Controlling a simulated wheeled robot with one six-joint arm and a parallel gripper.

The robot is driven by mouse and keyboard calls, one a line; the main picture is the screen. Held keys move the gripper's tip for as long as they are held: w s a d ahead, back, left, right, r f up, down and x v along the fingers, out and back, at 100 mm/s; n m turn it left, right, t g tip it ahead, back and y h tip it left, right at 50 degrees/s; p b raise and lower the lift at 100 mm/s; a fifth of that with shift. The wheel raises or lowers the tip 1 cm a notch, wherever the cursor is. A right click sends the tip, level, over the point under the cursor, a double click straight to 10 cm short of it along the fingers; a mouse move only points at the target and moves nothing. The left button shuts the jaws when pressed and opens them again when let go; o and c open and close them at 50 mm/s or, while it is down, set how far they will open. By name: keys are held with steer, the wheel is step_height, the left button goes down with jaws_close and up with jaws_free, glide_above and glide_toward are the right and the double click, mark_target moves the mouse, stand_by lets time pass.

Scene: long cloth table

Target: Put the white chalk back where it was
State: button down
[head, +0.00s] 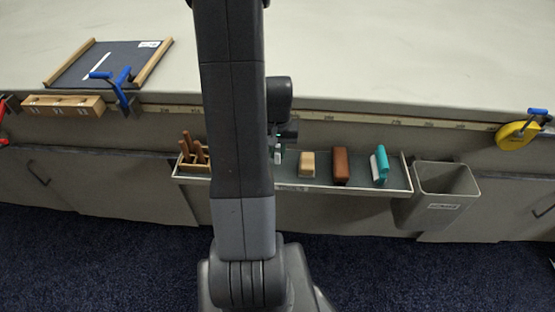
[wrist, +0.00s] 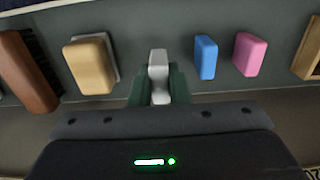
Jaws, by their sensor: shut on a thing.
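The white chalk (wrist: 158,66) is gripped between the two dark green fingers of my gripper (wrist: 158,85) in the wrist view. In the head view my gripper (head: 279,150) is at the tray (head: 290,183) on the table's front, partly hidden by my arm, and the white chalk (head: 277,157) shows below it. A blue chalk (wrist: 205,57) and a pink chalk (wrist: 250,54) lie to the right of the held one in the wrist view. I cannot tell whether the white chalk touches the tray floor.
A tan eraser (head: 307,164), a brown brush (head: 341,166) and a teal-and-white item (head: 379,165) are in the tray. A wooden holder (head: 194,153) is at its left end. A grey bin (head: 444,190) hangs at right. A dark board (head: 105,65) lies on the table.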

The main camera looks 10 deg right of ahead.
mark_target(278, 159)
steer(key=shift+f, duration=1.75)
steer(key=shift+f+b, duration=0.1)
steer(key=shift+b, duration=0.2)
steer(key=shift+f, duration=0.15)
steer(key=c, duration=1.4)
jaws_free()
steer(key=shift+o, duration=0.2)
step_height(278, 159, up, 12)
steer(key=shift+r+p, duration=0.25)
steer(key=shift+p, duration=0.7)
